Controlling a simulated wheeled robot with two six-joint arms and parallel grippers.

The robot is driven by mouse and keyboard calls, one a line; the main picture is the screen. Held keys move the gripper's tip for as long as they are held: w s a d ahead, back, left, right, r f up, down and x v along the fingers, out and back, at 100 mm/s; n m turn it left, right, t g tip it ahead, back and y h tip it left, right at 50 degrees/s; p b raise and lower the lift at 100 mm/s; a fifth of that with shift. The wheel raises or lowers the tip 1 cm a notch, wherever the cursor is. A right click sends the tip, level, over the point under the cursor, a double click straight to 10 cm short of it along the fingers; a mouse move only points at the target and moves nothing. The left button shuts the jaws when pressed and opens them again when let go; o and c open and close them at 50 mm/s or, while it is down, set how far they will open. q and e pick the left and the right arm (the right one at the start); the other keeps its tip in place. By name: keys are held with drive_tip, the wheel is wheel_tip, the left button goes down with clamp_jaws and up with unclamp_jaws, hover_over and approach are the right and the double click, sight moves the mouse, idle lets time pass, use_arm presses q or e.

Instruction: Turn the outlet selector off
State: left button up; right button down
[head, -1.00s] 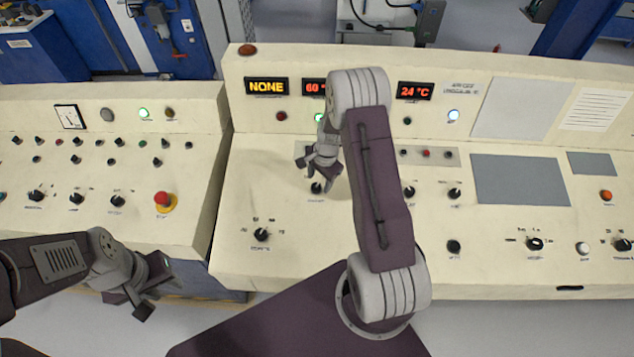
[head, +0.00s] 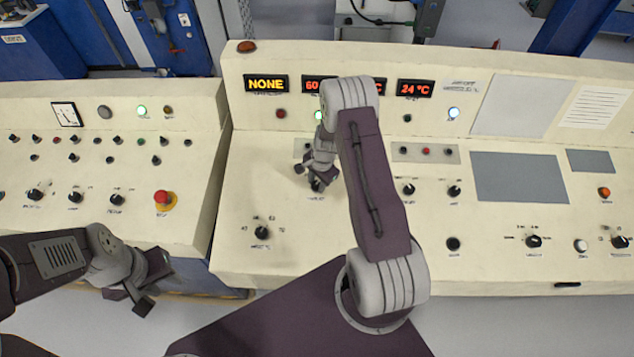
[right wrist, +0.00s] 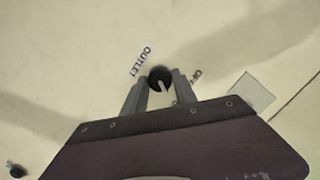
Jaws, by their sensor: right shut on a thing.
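The outlet selector (right wrist: 160,79) is a black round knob with a pale pointer line on the cream panel. In the right wrist view the word OUTLET (right wrist: 141,61) is printed on one side of it and OFF (right wrist: 197,76) on the other. My right gripper (right wrist: 159,90) has a finger on each side of the knob and is shut on it. In the head view the right gripper (head: 317,178) reaches down to the panel and partly covers the knob (head: 317,186). My left gripper (head: 146,289) hangs at the lower left, in front of the left console, its fingers apart and empty.
Another selector knob (head: 262,233) sits nearer the front edge, and more knobs (head: 408,189) sit to the right. A red emergency button (head: 163,199) is on the left console. A display (head: 266,84) reads NONE.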

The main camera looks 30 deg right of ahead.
drive_tip(key=shift+w+n, duration=0.1)
drive_tip(key=shift+n, duration=1.1)
drive_tip(key=n+g+b, duration=0.1)
drive_tip(key=n, duration=0.2)
drive_tip(key=shift+f+n+b, duration=0.1)
drive_tip(key=shift+n+b, duration=0.2)
drive_tip(key=shift+b, duration=0.05)
drive_tip(key=n+h+b, duration=0.1)
drive_tip(key=n, duration=0.4)
drive_tip(key=shift+w+a, duration=0.1)
drive_tip(key=shift+a, duration=0.05)
drive_tip(key=shift+n+b, duration=0.3)
drive_tip(key=shift+n, duration=0.1)
drive_tip(key=c, duration=1)
unclamp_jaws()
